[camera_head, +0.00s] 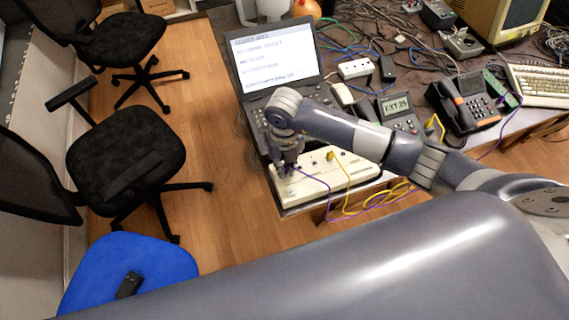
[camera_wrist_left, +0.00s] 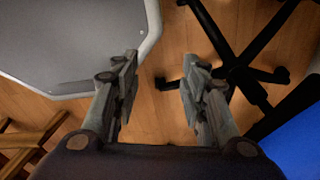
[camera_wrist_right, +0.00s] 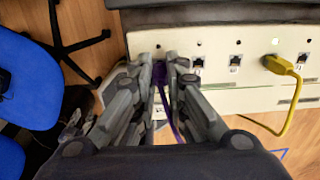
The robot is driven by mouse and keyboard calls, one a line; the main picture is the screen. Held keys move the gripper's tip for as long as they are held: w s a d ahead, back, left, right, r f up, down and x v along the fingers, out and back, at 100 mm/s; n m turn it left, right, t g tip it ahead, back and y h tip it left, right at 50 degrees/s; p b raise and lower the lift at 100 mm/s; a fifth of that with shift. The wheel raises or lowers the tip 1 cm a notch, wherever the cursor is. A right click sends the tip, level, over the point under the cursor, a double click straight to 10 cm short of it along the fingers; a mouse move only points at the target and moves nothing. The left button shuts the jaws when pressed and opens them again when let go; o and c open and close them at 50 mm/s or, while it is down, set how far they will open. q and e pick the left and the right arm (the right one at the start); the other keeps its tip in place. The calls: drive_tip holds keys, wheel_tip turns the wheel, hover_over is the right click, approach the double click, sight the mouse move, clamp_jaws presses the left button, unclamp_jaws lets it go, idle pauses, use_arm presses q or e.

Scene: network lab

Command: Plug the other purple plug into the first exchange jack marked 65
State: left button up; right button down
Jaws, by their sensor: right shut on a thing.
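The exchange (camera_head: 314,176) is a cream box at the table's front edge with a row of jacks. It also shows in the right wrist view (camera_wrist_right: 228,98). My right gripper (camera_head: 287,168) is shut on the purple plug (camera_wrist_right: 159,73) at the exchange's left end. The fingers hide the jack there, so I cannot tell whether the plug is seated. A purple cable (camera_wrist_right: 174,122) runs from the plug. A yellow plug (camera_wrist_right: 274,63) sits in a jack farther right. Empty jacks (camera_wrist_right: 235,60) show between them; their labels are too small to read. My left gripper (camera_wrist_left: 158,82) is open and empty above the floor.
A laptop (camera_head: 276,61) stands behind the exchange. Two desk phones (camera_head: 471,103) (camera_head: 397,107) stand to the right. Yellow and purple cables (camera_head: 372,200) loop over the table's front edge. Black chairs (camera_head: 125,150) and a blue seat (camera_head: 130,270) stand on the floor at left.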

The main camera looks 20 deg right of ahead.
drive_tip(key=shift+f, duration=0.3)
drive_tip(key=c, duration=1.5)
unclamp_jaws()
drive_tip(key=shift+c, duration=0.2)
wheel_tip(320, 180, up, 12)
